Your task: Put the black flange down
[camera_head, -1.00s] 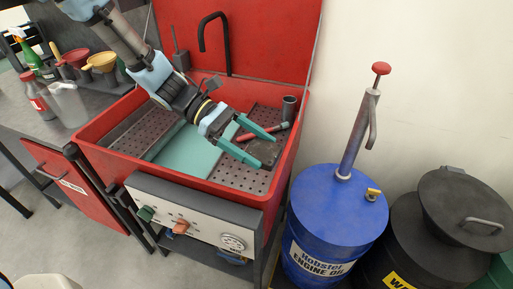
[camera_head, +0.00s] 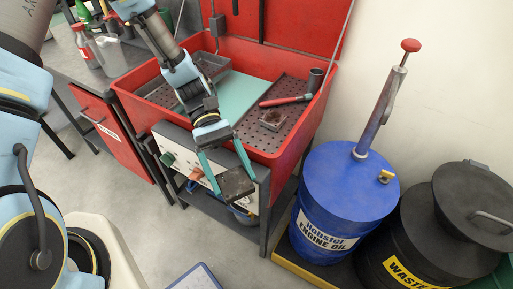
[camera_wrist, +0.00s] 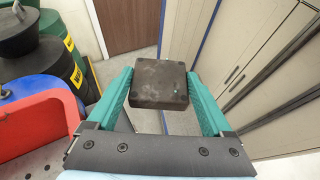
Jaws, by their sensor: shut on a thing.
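The black flange (camera_head: 236,186) is a dark square block. My gripper (camera_head: 229,172) is shut on it, with one teal finger at each side. It hangs in the air in front of the red wash tub's control panel, over the floor side. In the wrist view the flange (camera_wrist: 160,84) sits level between my fingertips, its broad worn face toward the camera. Nothing shows touching it from below.
The red tub (camera_head: 283,158) holds a teal mat (camera_head: 236,99), a perforated tray, a red-handled tool (camera_head: 285,101) and a small dark metal part (camera_head: 272,119). A blue oil drum (camera_head: 340,195) and black waste drum (camera_head: 425,235) stand to the right. A blue-edged thing (camera_head: 195,280) lies at the bottom.

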